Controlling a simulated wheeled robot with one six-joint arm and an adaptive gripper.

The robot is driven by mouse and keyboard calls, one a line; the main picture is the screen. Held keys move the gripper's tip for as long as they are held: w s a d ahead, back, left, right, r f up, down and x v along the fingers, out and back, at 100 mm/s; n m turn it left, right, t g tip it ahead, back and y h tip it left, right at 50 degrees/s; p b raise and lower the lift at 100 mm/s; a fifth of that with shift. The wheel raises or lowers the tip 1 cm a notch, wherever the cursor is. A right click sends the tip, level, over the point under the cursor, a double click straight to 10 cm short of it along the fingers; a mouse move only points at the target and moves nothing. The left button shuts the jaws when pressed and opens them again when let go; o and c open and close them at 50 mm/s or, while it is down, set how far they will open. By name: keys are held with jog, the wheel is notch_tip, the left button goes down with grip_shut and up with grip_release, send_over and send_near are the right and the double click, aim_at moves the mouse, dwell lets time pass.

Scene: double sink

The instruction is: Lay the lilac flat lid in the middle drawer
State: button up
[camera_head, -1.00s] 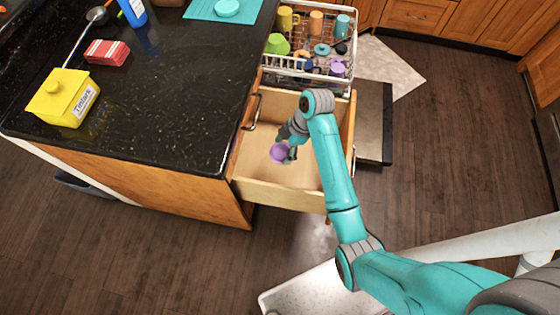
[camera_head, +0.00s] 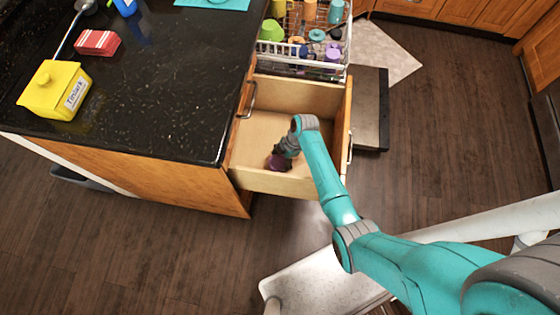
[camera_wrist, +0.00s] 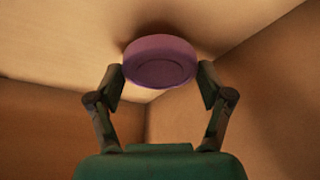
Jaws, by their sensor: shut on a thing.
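The lilac flat lid (camera_wrist: 160,62) is a round disc held between the two fingers of my gripper (camera_wrist: 160,80) in the wrist view. In the head view the lid (camera_head: 278,162) looks dark purple in shade, low inside the open drawer (camera_head: 262,125). My gripper (camera_head: 285,155) is inside the drawer, near its front wall, shut on the lid. The drawer's pale wooden floor and walls surround the lid in the wrist view. I cannot tell whether the lid touches the drawer floor.
A dish rack (camera_head: 300,66) with cups stands open behind the drawer. The black counter (camera_head: 160,100) on the left holds a yellow box (camera_head: 55,90) and a red-and-white item (camera_head: 98,42). The drawer floor around the lid looks bare.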

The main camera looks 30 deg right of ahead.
aim_at(282, 161)
jog(key=shift+f, duration=1.85)
jog(key=shift+f, duration=0.1)
jog(key=o, duration=1)
jog(key=v, duration=1.2)
jog(key=shift+a, duration=0.1)
